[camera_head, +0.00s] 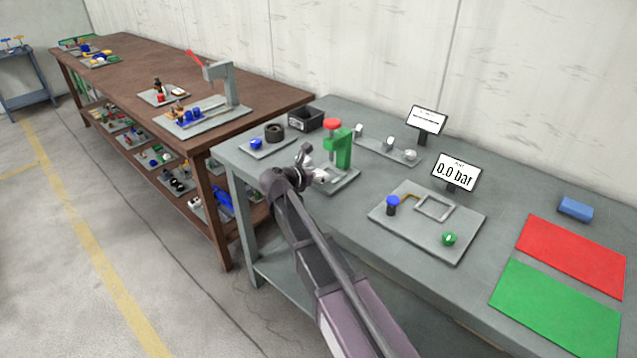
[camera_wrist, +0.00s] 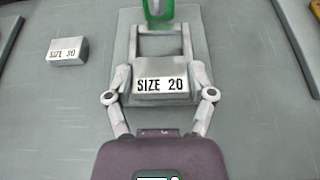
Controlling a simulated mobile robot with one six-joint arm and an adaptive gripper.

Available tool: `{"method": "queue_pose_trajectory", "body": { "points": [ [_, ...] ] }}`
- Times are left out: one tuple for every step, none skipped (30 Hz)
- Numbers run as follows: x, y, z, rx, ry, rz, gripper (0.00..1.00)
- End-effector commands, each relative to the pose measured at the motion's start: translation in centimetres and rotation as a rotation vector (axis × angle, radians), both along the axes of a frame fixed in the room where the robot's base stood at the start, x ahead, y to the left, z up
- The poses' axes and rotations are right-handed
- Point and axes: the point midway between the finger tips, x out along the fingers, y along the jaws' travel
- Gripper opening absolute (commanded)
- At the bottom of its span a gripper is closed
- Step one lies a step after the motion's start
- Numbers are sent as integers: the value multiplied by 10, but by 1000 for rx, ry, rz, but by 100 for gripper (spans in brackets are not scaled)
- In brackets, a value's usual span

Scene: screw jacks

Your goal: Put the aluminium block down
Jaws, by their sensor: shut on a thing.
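My gripper (camera_wrist: 160,97) is shut on an aluminium block (camera_wrist: 160,69) labelled SIZE 20, with one finger at each side. In the head view my gripper (camera_head: 308,165) is at the left of the green screw jack (camera_head: 343,150), which has a red top and stands on a grey plate (camera_head: 346,184). In the wrist view the block is in front of the green part (camera_wrist: 158,10), over or on a pale frame (camera_wrist: 187,45). I cannot tell whether it touches what is under it. My arm and gripper partly hide this spot in the head view.
Another block (camera_wrist: 68,51), labelled SIZE 30, lies to the left in the wrist view. A black bin (camera_head: 305,119) is to the back left. A fixture plate (camera_head: 463,230) and a gauge (camera_head: 456,172) are to the right.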

Motion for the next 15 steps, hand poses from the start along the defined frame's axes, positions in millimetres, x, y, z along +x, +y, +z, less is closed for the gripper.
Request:
{"method": "queue_pose_trajectory", "body": {
  "points": [
    [0,0,-8,0,0,0,20],
    [0,0,-10,0,0,0,20],
    [0,0,-12,0,0,0,20],
    [0,0,-14,0,0,0,20],
    [0,0,-15,0,0,0,20],
    [0,0,-16,0,0,0,20],
    [0,0,-16,0,0,0,20],
    [0,0,-16,0,0,0,20],
    [0,0,-16,0,0,0,20],
    [0,0,-16,0,0,1,20],
    [0,0,-16,0,0,1,20],
    [0,1,-15,0,0,1,20],
    [0,1,-15,0,0,1,20],
    [0,1,-15,0,0,1,20],
    [0,1,-15,0,0,1,20]
  ]
}}
